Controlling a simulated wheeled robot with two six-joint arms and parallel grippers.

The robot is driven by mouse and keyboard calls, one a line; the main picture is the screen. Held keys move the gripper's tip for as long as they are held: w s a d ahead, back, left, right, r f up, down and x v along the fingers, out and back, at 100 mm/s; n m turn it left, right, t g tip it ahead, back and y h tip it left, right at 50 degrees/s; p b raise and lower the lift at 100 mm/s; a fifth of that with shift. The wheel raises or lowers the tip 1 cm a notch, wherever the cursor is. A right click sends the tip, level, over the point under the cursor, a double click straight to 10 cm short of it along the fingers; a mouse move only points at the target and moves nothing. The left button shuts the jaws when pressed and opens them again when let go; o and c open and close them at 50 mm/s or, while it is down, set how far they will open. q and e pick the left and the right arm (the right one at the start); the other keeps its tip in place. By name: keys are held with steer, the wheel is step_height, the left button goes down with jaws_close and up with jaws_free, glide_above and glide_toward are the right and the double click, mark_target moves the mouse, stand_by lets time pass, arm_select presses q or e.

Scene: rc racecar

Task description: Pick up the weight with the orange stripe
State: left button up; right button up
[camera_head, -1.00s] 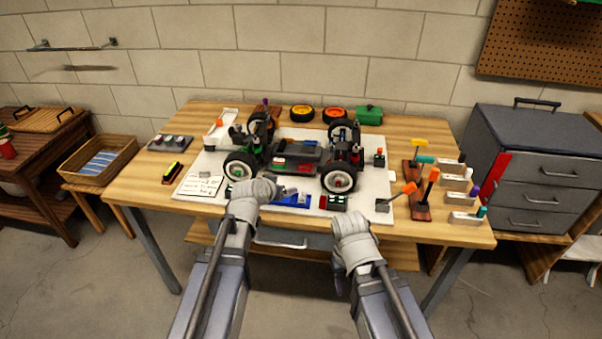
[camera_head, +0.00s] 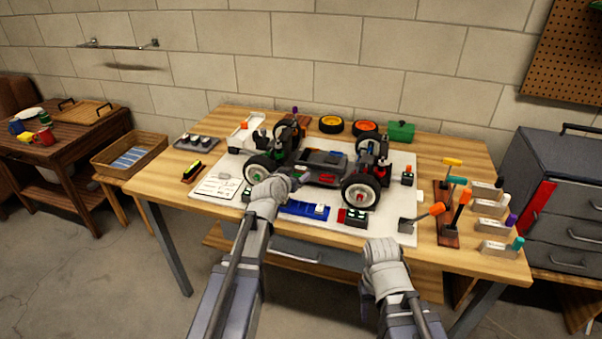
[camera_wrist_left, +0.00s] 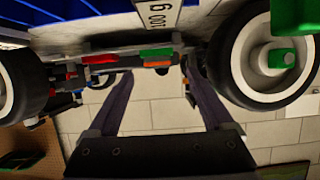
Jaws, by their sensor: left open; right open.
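My left gripper (camera_head: 294,181) is open over the near side of the mat, just in front of the car. Its spread fingers (camera_wrist_left: 160,78) hold nothing in the left wrist view. A pale block labelled 100 g (camera_wrist_left: 160,14) shows upside down there, beyond the fingertips. In the head view a small pale piece (camera_head: 320,210) lies on the blue tray (camera_head: 293,208); I cannot tell if it is the same block. I cannot make out an orange stripe on either. My right gripper (camera_head: 384,254) is in front of the table's near edge, its fingers hard to see.
The car (camera_head: 325,168) with black wheels fills the middle of the white mat (camera_head: 235,165). A grey tray (camera_head: 197,142) sits at the left.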

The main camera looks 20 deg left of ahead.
mark_target(300, 169)
arm_select(q)
steer(key=x, duration=0.2)
steer(key=b+x, duration=0.1)
steer(key=x, duration=0.2)
steer(key=shift+d+r, duration=0.15)
steer(key=shift+d, duration=0.1)
jaws_close()
stand_by(0.4)
